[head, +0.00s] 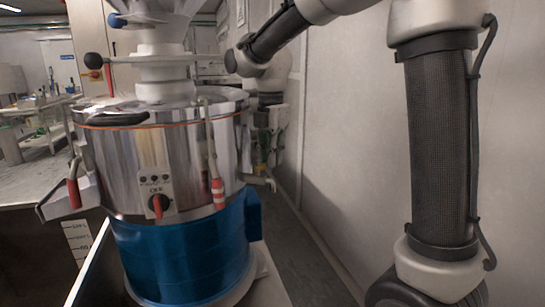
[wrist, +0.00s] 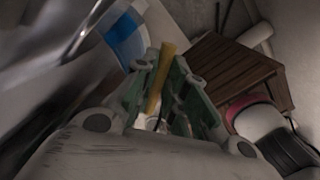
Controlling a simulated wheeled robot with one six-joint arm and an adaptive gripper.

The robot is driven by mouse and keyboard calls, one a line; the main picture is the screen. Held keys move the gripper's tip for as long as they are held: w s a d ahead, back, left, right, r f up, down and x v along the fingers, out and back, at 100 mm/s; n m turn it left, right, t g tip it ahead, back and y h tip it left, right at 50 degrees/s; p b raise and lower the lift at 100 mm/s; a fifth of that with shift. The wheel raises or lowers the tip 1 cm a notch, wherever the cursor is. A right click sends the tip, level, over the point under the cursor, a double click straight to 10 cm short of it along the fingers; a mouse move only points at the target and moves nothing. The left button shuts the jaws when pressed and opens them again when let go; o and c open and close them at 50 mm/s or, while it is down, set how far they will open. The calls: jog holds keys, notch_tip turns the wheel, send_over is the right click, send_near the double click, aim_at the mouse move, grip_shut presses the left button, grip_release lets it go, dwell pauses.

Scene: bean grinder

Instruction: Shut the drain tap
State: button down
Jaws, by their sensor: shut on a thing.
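In the wrist view, my gripper (wrist: 164,72) has its green-padded fingers closed around a yellow bar-like handle (wrist: 163,66). The handle stands tilted between the pads and touches them. It looks like the drain tap's lever, but the tap body is hidden by the fingers. In the head view, my arm reaches behind the right side of the steel drum (head: 120,160). The gripper there is small and partly hidden beside the drum, above a short metal spout (head: 262,182) at the drum's lower right. The tap's angle cannot be told.
The drum stands on a blue base (head: 185,255) and carries a control panel (head: 156,190) and red-handled latches (head: 218,193). A pale wall (head: 330,140) runs close on the right, with a narrow floor gap. The wrist view shows brown wooden slats (wrist: 235,68) at right.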

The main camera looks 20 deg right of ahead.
jog(key=shift+w, duration=0.1)
dwell(0.4)
jog(key=c, duration=1.5)
grip_release()
jog(key=shift+o, duration=0.2)
jog(key=shift+r, duration=0.1)
notch_tip(320, 180, up, 12)
